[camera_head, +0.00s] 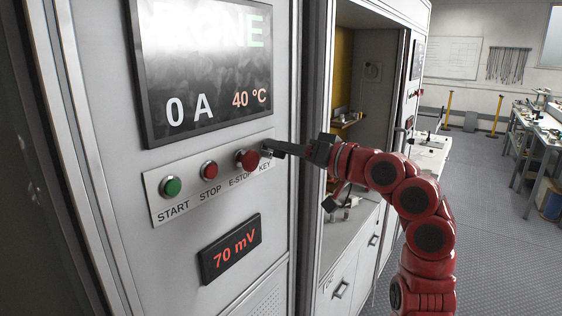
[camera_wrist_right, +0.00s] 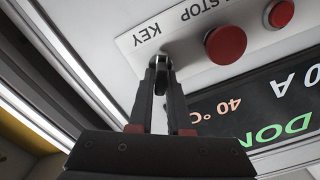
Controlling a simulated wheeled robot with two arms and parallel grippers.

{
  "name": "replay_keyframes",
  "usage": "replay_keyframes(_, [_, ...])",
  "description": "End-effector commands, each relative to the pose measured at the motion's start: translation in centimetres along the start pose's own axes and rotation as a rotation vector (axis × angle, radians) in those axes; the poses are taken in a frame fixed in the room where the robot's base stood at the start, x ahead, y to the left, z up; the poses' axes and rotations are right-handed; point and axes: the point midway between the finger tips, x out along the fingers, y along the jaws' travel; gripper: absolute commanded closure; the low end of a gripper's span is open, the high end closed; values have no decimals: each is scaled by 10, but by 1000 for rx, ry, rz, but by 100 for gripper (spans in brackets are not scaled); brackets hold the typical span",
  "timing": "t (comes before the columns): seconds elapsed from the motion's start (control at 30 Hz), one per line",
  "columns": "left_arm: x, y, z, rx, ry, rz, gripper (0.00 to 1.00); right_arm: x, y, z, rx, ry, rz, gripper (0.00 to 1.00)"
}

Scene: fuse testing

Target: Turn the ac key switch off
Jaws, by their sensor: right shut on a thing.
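The key switch (camera_wrist_right: 161,63) sits at the right end of the white button panel (camera_head: 158,207), above the KEY label. My right gripper (camera_head: 268,149) reaches in from the right and is at the key. In the right wrist view my right gripper (camera_wrist_right: 160,75) has its two fingers closed around the dark key; the fingers hide part of it, so its exact angle is hard to tell. My left gripper is not in view.
The red E-STOP button (camera_head: 247,159) is just left of the key, with the STOP button (camera_head: 209,170) and green START button (camera_head: 171,186) further left. The display (camera_head: 200,70) above reads 0 A and 40 °C; the small display (camera_head: 230,248) below reads 70 mV. An open cabinet bay is at right.

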Motion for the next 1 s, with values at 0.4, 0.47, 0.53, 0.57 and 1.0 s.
replay_keyframes(0.4, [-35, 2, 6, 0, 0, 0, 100, -1, 0, 2, -210, 2, 2, 100])
replay_keyframes(0.47, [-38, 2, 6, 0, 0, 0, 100, 0, 0, 3, -239, 1, 2, 100])
replay_keyframes(0.53, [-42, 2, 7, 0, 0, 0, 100, 0, 0, 3, -273, 0, 2, 100])
replay_keyframes(0.57, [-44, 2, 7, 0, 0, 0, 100, 0, 0, 3, -288, 0, 2, 100])
replay_keyframes(1.0, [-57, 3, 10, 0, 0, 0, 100, -1, -3, 2, -474, 0, 3, 100])
